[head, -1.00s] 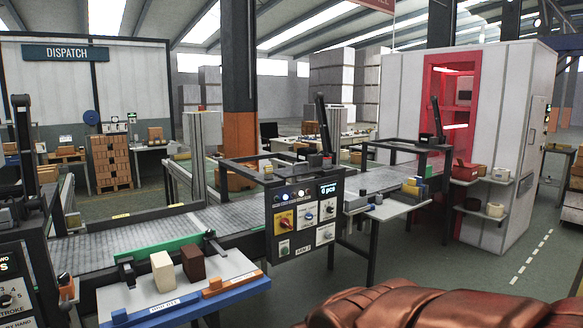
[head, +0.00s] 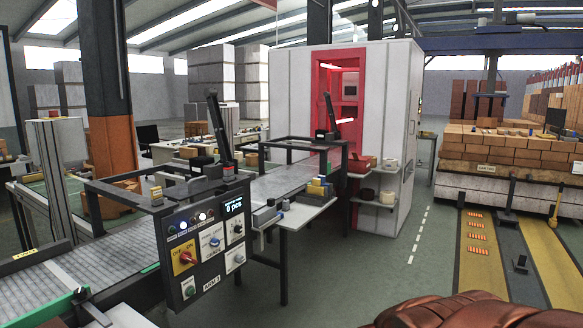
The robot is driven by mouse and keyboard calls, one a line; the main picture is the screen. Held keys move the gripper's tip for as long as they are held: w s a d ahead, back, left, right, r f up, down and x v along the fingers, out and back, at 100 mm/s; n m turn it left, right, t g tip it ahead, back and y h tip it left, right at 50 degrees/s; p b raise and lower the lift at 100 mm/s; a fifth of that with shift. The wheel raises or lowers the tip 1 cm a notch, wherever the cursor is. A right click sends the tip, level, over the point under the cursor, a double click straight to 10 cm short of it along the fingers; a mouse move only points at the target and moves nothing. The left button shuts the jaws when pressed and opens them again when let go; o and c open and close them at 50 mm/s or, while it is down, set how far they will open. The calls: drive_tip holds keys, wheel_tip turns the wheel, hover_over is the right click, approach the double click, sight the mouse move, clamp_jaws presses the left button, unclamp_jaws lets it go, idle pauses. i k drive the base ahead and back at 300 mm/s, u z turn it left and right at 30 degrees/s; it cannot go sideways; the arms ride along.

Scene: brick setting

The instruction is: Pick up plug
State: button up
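I cannot make out a plug for certain in the head view. Several small grey, yellow, green and blue pieces (head: 318,188) sit on a small side table (head: 299,214) beside the conveyor; they are too small to tell apart. My gripper is not in view. A copper-brown ridged form at the bottom right is probably part of my own arm.
A control panel (head: 207,240) with knobs and a display stands before the conveyor (head: 283,181). A white cabin (head: 392,130) has side shelves with red and pale containers (head: 389,164). Stacked bricks (head: 490,146) stand at right. Floor (head: 405,255) between is open.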

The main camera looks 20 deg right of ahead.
sight(228, 170)
drive_tip(key=z, duration=0.3)
drive_tip(key=i, duration=1.55)
drive_tip(key=u, duration=1.15)
drive_tip(key=i, duration=0.55)
drive_tip(key=u, duration=0.65)
